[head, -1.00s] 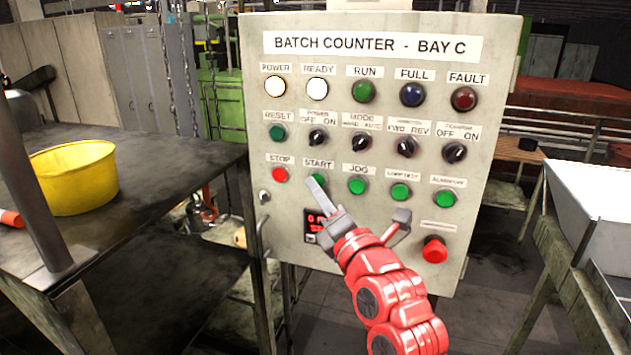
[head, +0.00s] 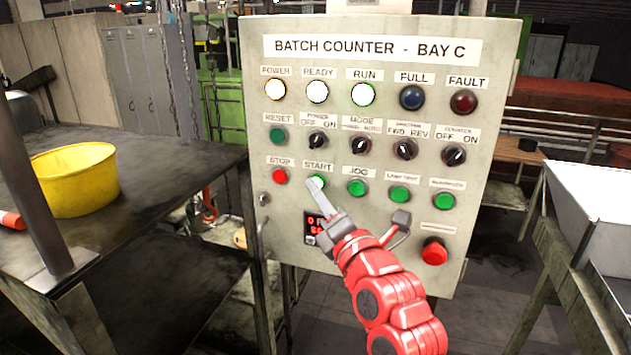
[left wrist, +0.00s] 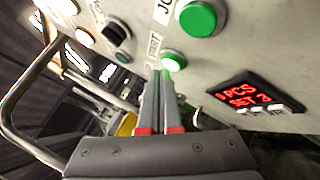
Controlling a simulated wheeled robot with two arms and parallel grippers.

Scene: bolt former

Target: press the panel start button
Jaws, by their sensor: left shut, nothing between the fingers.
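The green START button (head: 320,181) is in the third row of the control panel (head: 300,228), right of the red STOP button (head: 279,176). It looks bright green in the left wrist view (left wrist: 174,61). My left gripper (head: 314,185) is shut and empty, its fingertips at the lower left edge of the START button and partly covering it in the head view. In the left wrist view the closed fingers (left wrist: 161,74) end right at the button; whether they touch it I cannot tell. The RUN lamp (head: 363,94) is lit green. My right gripper is out of view.
The green JOG button (head: 357,187) is close on the right. A red digital display (head: 316,227) is just below my fingers. A red knob (head: 434,250) is lower right. A yellow bowl (head: 75,185) stands on the left table (head: 170,160).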

